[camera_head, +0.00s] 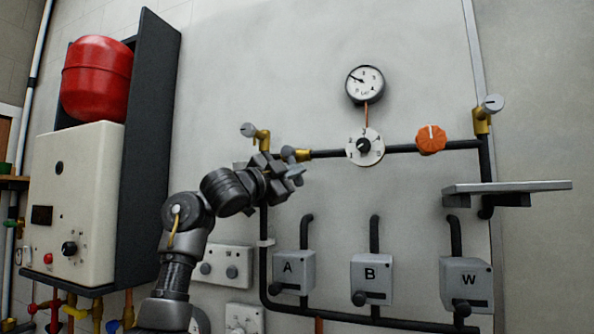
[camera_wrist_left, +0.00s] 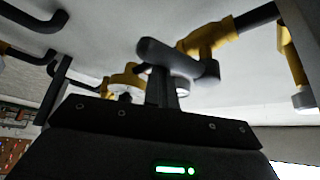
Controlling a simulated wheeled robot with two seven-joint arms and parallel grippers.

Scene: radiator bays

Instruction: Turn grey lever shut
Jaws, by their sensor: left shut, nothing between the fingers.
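The grey lever (camera_head: 288,153) sits on a brass valve (camera_head: 303,155) at the left end of the dark horizontal pipe. In the left wrist view the lever (camera_wrist_left: 180,61) is a grey bar in front of the brass fitting. My left gripper (camera_head: 292,174) is at the lever, its fingers shut with nothing between them. In the wrist view its fingertips (camera_wrist_left: 164,92) lie just against or in front of the bar; I cannot tell whether they touch. My gripper partly hides the lever and the pipe corner in the head view. My right gripper is not in view.
A dial plate (camera_head: 365,146), a gauge (camera_head: 365,84) and an orange knob (camera_head: 431,138) are to the right. Another grey-capped brass valve (camera_head: 249,130) is close on the left. Boxes A (camera_head: 293,272), B (camera_head: 371,279) and W (camera_head: 466,285) are below. A shelf (camera_head: 507,187) juts out right.

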